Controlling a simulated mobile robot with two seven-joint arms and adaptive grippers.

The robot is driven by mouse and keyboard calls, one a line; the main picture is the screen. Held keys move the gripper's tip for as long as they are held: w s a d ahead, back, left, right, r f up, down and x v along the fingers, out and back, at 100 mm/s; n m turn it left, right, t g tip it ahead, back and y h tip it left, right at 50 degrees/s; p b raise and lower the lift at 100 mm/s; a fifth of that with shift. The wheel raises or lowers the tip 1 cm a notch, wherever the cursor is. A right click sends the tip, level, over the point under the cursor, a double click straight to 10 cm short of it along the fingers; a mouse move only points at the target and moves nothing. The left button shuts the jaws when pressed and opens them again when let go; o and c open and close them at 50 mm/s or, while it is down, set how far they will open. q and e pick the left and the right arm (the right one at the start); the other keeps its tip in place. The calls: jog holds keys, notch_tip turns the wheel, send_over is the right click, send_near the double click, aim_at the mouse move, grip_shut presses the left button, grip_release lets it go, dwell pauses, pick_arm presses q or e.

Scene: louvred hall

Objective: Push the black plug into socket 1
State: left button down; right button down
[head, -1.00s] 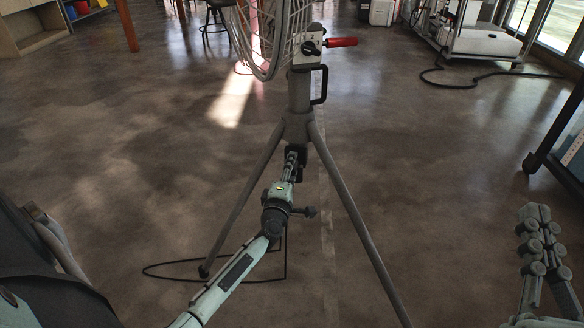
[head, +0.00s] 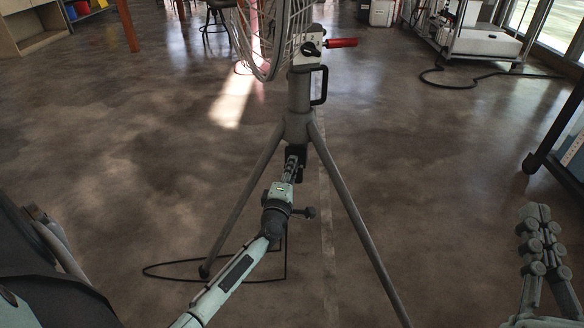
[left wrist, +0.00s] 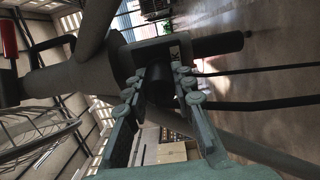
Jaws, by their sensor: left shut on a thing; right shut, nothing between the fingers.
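My left gripper (head: 291,170) is shut on a black plug, just below the hub of a grey tripod stand. In the left wrist view the plug (left wrist: 159,86) shows as a dark cylinder between the fingers (left wrist: 163,82). Its far end meets a dark box (head: 297,153) on the stand, which also shows in the left wrist view (left wrist: 150,55). I cannot tell how deep the plug sits, and no socket number is readable there. My right gripper (head: 539,235) is shut and empty at the far right, away from the stand.
The tripod's legs (head: 352,215) spread either side of my left arm. A wire-guarded fan (head: 272,35) and a red handle (head: 341,43) are at its top. A black cable (head: 165,272) loops on the floor. A trolley (head: 480,40) stands back right. Floor between is open.

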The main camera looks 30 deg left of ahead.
pick_arm(q)
jog(key=shift+r, duration=0.1)
jog(key=shift+v, duration=0.8)
jog(key=p+v, duration=0.1)
jog(key=v, duration=0.4)
jog(key=shift+s+d+p, duration=0.1)
jog(key=shift+s+p, duration=0.15)
jog(key=shift+p, duration=0.1)
jog(key=shift+s, duration=0.1)
